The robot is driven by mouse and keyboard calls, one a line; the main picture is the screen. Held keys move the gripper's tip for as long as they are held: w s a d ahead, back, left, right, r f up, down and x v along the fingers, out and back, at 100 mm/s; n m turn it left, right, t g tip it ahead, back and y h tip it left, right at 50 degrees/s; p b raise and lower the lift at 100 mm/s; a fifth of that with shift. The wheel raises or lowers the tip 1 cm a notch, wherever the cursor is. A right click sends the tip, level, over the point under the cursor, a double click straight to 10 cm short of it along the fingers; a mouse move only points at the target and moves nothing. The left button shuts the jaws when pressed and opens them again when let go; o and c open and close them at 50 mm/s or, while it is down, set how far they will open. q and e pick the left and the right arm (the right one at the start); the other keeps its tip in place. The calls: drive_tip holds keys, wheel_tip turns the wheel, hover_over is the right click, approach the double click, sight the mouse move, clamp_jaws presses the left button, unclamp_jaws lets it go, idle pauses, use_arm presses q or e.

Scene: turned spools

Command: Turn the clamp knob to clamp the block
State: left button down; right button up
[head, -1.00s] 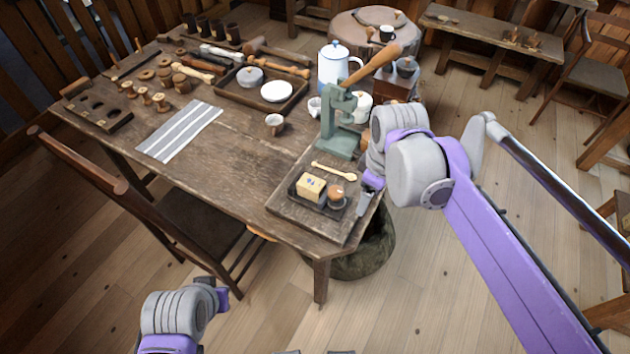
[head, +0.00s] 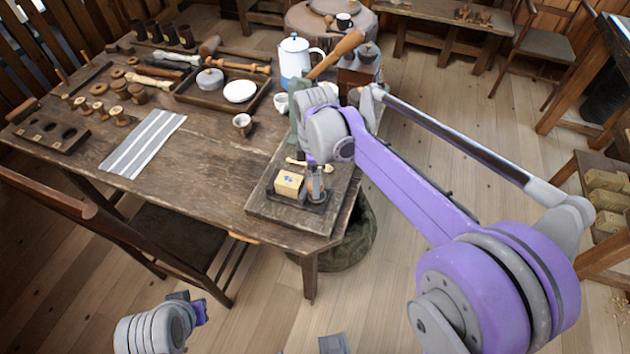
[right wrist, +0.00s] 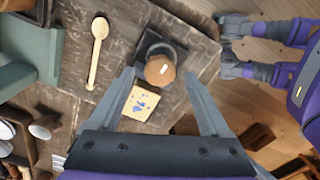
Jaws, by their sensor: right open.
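A cream block (head: 290,184) with a blue pattern sits in a dark clamp on the wooden board at the table's near right corner. It also shows in the right wrist view (right wrist: 141,101). Beside it is the brown clamp knob (right wrist: 160,70) with a short white mark on top. My right gripper (right wrist: 160,77) is open, its fingers apart on either side of the knob in that view; contact cannot be told. In the head view my right gripper (head: 316,180) points down over the knob and partly hides it. My left gripper (head: 192,305) is low at the front left, away from the table.
A wooden spoon (right wrist: 97,52) lies on the board (head: 275,211) near the clamp. A green press (right wrist: 30,70) stands close behind, partly hidden by my right arm in the head view. A striped cloth (head: 143,143) and a tray (head: 208,103) lie farther left.

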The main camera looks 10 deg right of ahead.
drive_tip(key=shift+f, duration=0.8)
clamp_jaws()
